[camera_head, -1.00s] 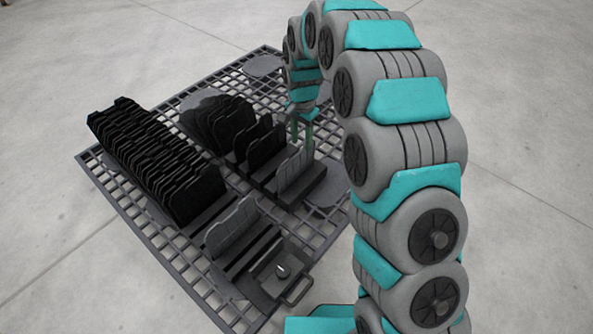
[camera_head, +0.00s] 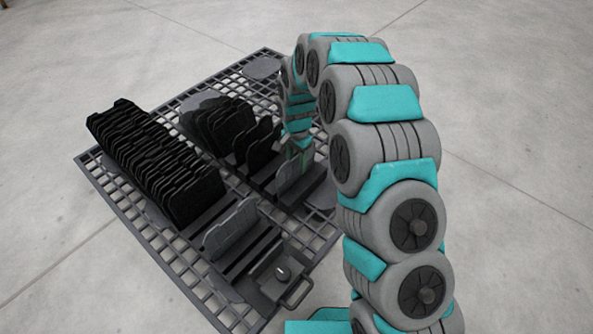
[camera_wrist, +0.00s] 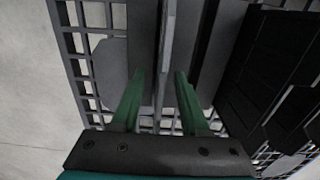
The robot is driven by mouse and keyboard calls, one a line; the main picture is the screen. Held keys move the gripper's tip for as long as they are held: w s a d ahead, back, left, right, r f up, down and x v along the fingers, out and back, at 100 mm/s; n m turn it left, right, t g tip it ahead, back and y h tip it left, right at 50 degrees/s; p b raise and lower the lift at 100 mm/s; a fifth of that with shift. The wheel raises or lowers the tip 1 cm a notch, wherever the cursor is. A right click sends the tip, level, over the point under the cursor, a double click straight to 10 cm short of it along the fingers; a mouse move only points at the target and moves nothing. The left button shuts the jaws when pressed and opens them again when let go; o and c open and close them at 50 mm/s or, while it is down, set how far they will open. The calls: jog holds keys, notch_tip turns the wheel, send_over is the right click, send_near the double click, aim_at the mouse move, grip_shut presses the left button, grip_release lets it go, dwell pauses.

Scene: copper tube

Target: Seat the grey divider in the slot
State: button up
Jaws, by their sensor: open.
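Two grey dividers show in the head view. One grey divider (camera_head: 292,184) stands upright at the right end of the middle row, in a dark base (camera_head: 313,181). The other grey divider (camera_head: 231,229) stands at the near end of the left row, by dark bars; I cannot tell which gap is the slot. My gripper (camera_head: 298,148) is open at the top of the right divider. In the wrist view, my green fingers (camera_wrist: 159,80) are on either side of a thin grey divider edge (camera_wrist: 167,45), with gaps showing.
A long row of black dividers (camera_head: 155,160) stands at the left, and more black dividers (camera_head: 220,125) stand behind the right grey one. A dark block with a handle (camera_head: 280,275) sits at the near corner. All rest on a grid platform (camera_head: 105,172).

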grip_shut()
jog(key=shift+r, duration=0.1)
dwell(1.2)
